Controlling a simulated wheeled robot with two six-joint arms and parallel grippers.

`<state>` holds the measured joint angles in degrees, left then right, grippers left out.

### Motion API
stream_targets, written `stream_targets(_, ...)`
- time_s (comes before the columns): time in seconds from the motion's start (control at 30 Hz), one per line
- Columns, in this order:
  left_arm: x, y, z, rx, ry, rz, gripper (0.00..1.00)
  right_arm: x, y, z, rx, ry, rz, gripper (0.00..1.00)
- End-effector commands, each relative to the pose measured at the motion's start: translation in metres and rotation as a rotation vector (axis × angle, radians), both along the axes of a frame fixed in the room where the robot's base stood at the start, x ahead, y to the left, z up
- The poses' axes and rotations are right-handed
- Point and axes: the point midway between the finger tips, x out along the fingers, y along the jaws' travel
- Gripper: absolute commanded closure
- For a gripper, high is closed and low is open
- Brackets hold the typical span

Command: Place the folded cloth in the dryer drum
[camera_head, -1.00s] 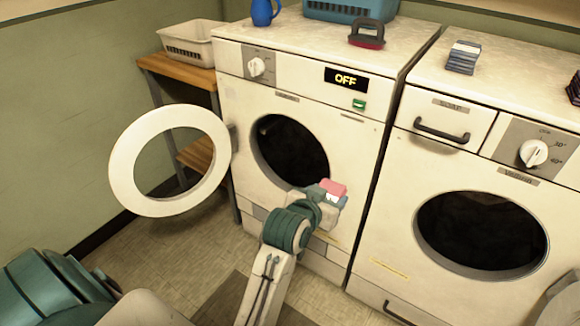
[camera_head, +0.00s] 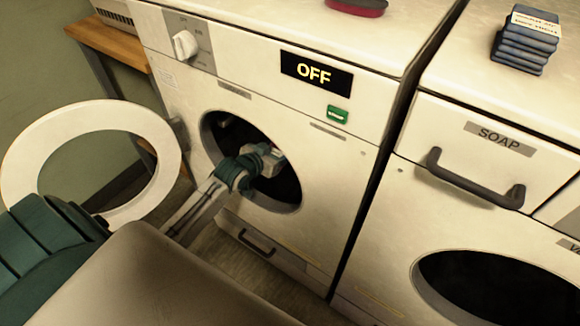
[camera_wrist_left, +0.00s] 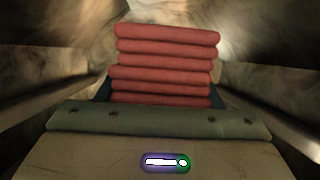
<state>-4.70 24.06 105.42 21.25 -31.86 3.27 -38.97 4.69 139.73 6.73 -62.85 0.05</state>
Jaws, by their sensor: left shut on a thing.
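The dryer (camera_head: 310,150) on the left has its round white door (camera_head: 60,130) swung open to the left. The dark drum opening (camera_head: 285,192) is uncovered. My left gripper (camera_head: 274,156) is at the drum opening, in front of its dark interior. It is shut on the folded cloth, a red stack of several layers (camera_wrist_left: 165,65) seen between the fingers in the left wrist view. In the head view the cloth is mostly hidden by the gripper. My right gripper is not in view.
The dryer's display (camera_head: 316,73) reads OFF, with a green button (camera_head: 338,115) below it. A second machine with a SOAP drawer (camera_head: 480,150) stands at the right. Blue stacked packets (camera_head: 525,42) and a red-based object (camera_head: 357,7) lie on top.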

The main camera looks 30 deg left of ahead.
Motion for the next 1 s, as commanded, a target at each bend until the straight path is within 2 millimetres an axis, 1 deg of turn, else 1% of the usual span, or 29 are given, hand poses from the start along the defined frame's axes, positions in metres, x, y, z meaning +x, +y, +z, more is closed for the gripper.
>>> stream_targets(0.03, -0.001, 0.001, -0.012, -0.002, 0.004, 0.002, 0.64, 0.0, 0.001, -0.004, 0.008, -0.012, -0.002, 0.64)
stream_targets(0.2, -0.001, 0.0, -0.044, -0.003, 0.003, 0.002, 0.64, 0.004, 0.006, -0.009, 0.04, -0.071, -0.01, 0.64)
stream_targets(0.37, 0.0, 0.001, -0.059, 0.0, 0.001, 0.001, 0.64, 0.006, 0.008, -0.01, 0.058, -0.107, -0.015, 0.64)
stream_targets(0.6, 0.0, 0.0, -0.091, -0.001, 0.002, 0.002, 0.64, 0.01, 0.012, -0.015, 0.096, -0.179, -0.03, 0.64)
stream_targets(0.7, 0.0, 0.0, -0.095, -0.001, 0.0, 0.002, 0.64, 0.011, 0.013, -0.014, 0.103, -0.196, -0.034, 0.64)
stream_targets(1.0, 0.0, 0.0, -0.096, -0.001, 0.0, 0.001, 0.64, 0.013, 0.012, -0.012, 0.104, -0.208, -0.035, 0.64)
